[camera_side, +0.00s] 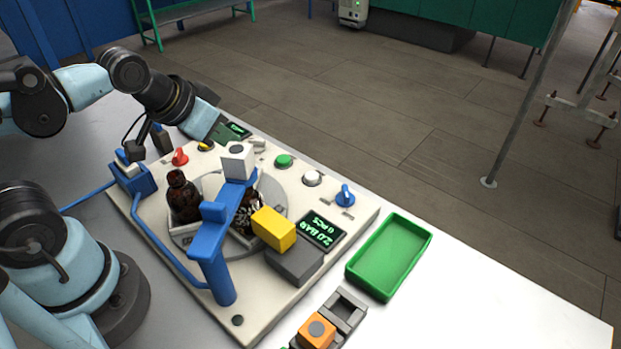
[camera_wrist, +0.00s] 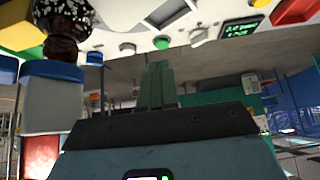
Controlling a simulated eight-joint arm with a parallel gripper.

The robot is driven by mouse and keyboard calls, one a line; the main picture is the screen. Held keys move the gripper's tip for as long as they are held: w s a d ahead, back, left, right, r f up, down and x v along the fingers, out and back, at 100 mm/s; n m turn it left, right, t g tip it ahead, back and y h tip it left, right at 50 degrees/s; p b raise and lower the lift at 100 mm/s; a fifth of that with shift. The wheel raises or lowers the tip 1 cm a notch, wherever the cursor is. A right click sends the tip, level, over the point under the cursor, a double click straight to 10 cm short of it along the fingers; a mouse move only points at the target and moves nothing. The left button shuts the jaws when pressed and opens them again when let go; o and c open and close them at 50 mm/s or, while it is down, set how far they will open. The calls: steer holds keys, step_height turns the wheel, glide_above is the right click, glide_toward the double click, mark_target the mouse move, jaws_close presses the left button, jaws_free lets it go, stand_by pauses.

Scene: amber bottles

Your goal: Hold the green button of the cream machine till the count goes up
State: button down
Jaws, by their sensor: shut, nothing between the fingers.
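The cream machine (camera_side: 262,317) lies on the table, with a row of controls along its far edge. The green button (camera_side: 284,160) is in that row, between a small metal part and a white button (camera_side: 312,178). In the wrist view the green button (camera_wrist: 161,42) shows just beyond my fingertips, with a gap in the picture. My gripper (camera_side: 224,136) is above the far edge near a small dark display (camera_side: 238,130), left of the green button. In the wrist view its green fingers (camera_wrist: 158,68) are together and empty. The count display (camera_side: 320,230) appears to read 6 PCS, 2.0 BAR.
A blue post and arm (camera_side: 212,245) with a white block (camera_side: 238,162) rise over the turntable and its brown bottles (camera_side: 182,196). A red knob (camera_side: 180,157), yellow block (camera_side: 273,228) and blue knob (camera_side: 345,195) also stand up. A green tray (camera_side: 421,243) lies at right.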

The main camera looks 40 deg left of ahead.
mark_target(281, 161)
steer(key=w+m+t+y, duration=0.1)
steer(key=w+m+t, duration=0.1)
steer(key=w+m, duration=0.5)
steer(key=w, duration=0.5)
steer(key=shift+d+r+m, duration=0.15)
steer(key=shift+r+m, duration=0.15)
steer(key=shift+r, duration=0.05)
steer(key=shift+f, duration=0.1)
steer(key=shift+f, duration=4.3)
steer(key=shift+f, duration=0.2)
steer(key=shift+f, duration=0.25)
steer(key=shift+f, duration=0.45)
stand_by(1.2)
